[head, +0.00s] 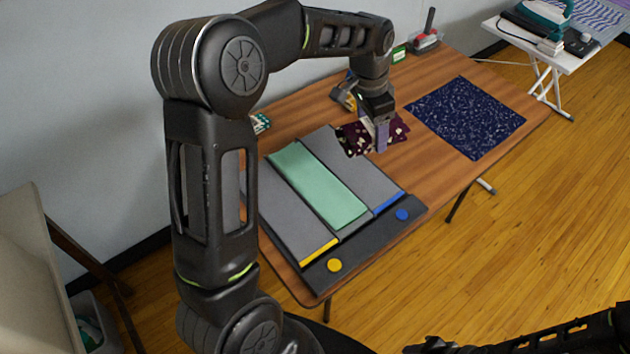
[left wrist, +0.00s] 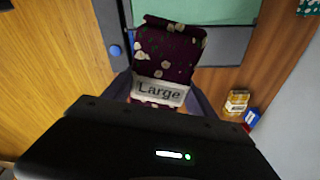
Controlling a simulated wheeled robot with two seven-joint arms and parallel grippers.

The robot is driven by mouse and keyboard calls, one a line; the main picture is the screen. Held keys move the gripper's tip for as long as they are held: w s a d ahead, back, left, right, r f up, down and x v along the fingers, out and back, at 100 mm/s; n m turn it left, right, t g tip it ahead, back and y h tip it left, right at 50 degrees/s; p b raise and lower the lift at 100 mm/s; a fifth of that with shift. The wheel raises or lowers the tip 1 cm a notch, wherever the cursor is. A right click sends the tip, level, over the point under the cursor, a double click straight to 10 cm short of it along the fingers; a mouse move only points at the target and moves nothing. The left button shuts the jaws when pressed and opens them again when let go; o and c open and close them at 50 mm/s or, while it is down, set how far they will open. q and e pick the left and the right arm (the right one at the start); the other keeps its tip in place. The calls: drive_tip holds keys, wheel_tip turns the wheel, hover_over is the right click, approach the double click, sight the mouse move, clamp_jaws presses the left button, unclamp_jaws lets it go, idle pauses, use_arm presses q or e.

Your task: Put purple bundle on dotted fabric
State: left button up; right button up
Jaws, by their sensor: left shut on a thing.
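The purple bundle (head: 355,138) is dark purple cloth with pale flowers. My left gripper (head: 381,138) is shut on it near the back of the wooden table. In the left wrist view the bundle (left wrist: 166,55) sits between the fingers of my left gripper (left wrist: 160,84), with a white "Large" label on it. I cannot tell how far it is above the table. The dotted fabric (head: 465,117), navy with white specks, lies flat on the table to the right of the bundle. My right gripper (head: 432,346) is at the bottom edge, partly cut off; its jaws are unclear.
A grey folding board (head: 290,208) with green cloth (head: 318,187) covers the table's left part. A yellow-labelled item (head: 344,96) stands behind the bundle. A grey tray (head: 427,40) is at the back. Bare wood (head: 418,160) lies between bundle and dotted fabric.

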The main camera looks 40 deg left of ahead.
use_arm(q)
drive_tip(key=s+a+f+m+g+b, duration=0.1)
drive_tip(key=s+a+f+m, duration=0.2)
drive_tip(key=a+m, duration=0.3)
drive_tip(key=s+a+f+m+g+b, duration=0.1)
drive_tip(key=s+a+f+m, duration=0.2)
drive_tip(key=a+m, duration=0.4)
drive_tip(key=shift+a+f+m+h+b, duration=0.3)
drive_tip(key=shift+f+m+h, duration=0.15)
drive_tip(key=shift+m, duration=0.45)
drive_tip(key=shift+f, duration=0.1)
hover_over(310, 177)
drive_tip(key=f, duration=0.4)
drive_tip(key=f+p, duration=0.1)
drive_tip(key=f, duration=0.1)
drive_tip(key=shift+a, duration=0.35)
drive_tip(key=shift+f, duration=0.1)
wheel_tip(310, 177, down, 4)
drive_tip(key=shift+r, duration=0.2)
